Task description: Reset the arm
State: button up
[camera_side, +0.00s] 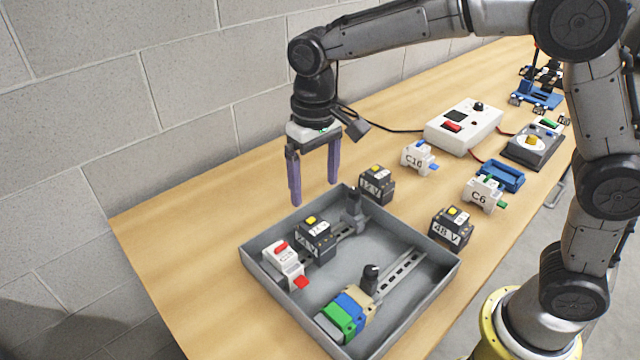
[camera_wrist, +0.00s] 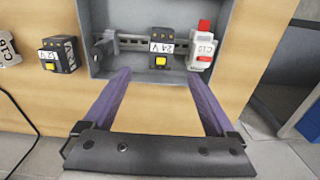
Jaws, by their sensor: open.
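My gripper (camera_side: 315,185) is open and empty, with its two purple fingers pointing down. In the side view it hangs above the table behind the grey tray (camera_side: 448,283). In the wrist view my gripper (camera_wrist: 160,85) has its fingers apart near the tray's edge, with nothing between them. Inside the tray, a dark 24 V module (camera_side: 316,240) and a white breaker (camera_side: 283,263) with red parts sit on the rear rail. A green block (camera_side: 338,320), a blue block and a beige block sit on the front rail.
Loose on the wooden table (camera_side: 190,225) are a 12 V module (camera_side: 377,182), a 48 V module (camera_side: 451,228), a C16 breaker (camera_side: 418,158) and a C6 breaker (camera_side: 484,193). A blue holder (camera_side: 500,175) and a white box (camera_side: 463,126) with a cable stand farther back. A block wall is behind.

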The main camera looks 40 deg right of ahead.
jog(key=s+d+r+m+t, duration=0.2)
jog(key=s+d+r+t, duration=0.2)
jog(key=s+d+r, duration=0.7)
jog(key=s+d+f+n+t, duration=0.1)
jog(key=s+f, duration=0.5)
jog(key=s, duration=0.6)
jog(key=shift+d+f+n+t, duration=0.35)
jog(key=shift+d+n, duration=0.15)
jog(key=shift+d, duration=0.55)
